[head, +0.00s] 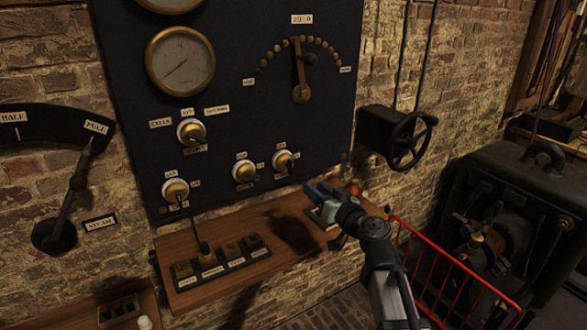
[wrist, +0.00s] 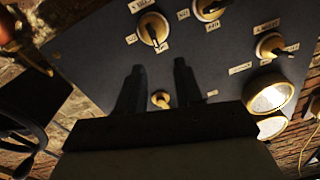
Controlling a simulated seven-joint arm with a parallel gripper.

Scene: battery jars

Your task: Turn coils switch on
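The black panel (head: 230,100) carries several brass-ringed, cream rotary switches with small dark levers. One is at upper middle (head: 191,131), one at lower left (head: 175,190), one at lower middle (head: 244,171) and one at lower right (head: 283,161).
A wooden shelf (head: 185,300) with a row of small blocks (head: 222,258) juts out below the panel. A black handwheel (head: 409,141) is on the wall to the right. A red rail (head: 455,260) and dark machine (head: 530,190) stand at right. Gauges (head: 180,60) are above.

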